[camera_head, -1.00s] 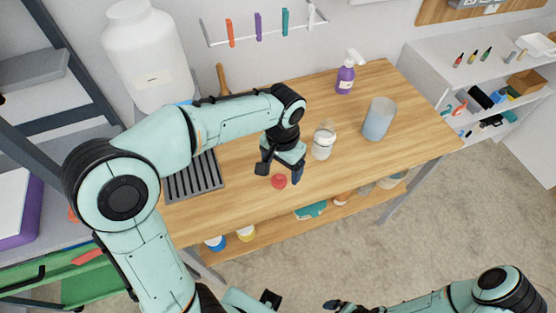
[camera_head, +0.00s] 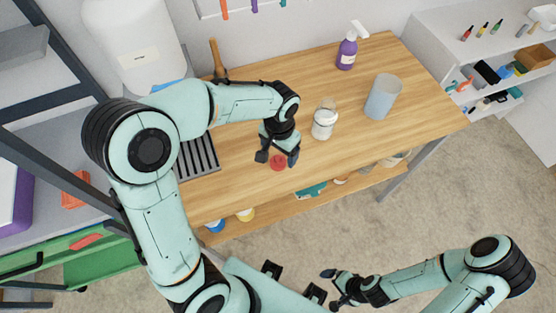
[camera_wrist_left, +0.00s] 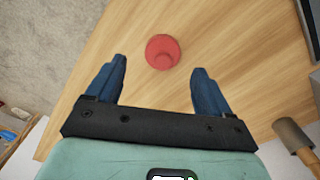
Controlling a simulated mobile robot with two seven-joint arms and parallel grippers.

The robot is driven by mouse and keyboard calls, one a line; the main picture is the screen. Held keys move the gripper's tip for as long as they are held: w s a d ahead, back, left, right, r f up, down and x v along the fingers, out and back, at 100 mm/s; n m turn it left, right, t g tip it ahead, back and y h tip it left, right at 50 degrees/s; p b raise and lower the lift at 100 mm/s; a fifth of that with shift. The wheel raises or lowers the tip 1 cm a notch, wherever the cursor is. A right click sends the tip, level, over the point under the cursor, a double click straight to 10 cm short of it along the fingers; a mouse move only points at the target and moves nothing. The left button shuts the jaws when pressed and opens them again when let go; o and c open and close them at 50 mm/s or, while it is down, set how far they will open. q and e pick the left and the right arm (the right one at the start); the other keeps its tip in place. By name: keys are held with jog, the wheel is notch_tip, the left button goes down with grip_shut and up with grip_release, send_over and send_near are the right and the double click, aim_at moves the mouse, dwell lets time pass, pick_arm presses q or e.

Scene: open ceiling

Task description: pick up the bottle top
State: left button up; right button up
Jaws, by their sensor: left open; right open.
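The bottle top is a small round red cap (camera_head: 278,163) lying on the wooden table (camera_head: 330,165) near its front edge. My right gripper (camera_head: 334,289) is open and empty, low in the head view, away from the table.
A clear jar with white contents (camera_head: 323,122), a translucent blue-grey cup (camera_head: 383,97) and a purple spray bottle (camera_head: 347,52) stand to the right and behind. A dark slatted tray (camera_head: 198,157) lies left of the cap. The table right of the cap is clear.

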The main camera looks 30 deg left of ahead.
aim_at(278, 158)
pick_arm(q)
notch_tip(278, 158, down, 4)
jog(key=shift+a+f, duration=0.15)
jog(key=shift+f, duration=0.1)
jog(key=c, duration=1.2)
pick_arm(e)
jog(key=shift+f, duration=0.1)
pick_arm(q)
jog(key=shift+r, duration=0.15)
notch_tip(278, 158, up, 20)
jog(key=shift+f+p, duration=0.1)
jog(key=shift+p, duration=1.05)
pick_arm(e)
jog(key=w+r, duration=0.2)
jog(key=r, duration=0.1)
jog(key=shift+w, duration=0.15)
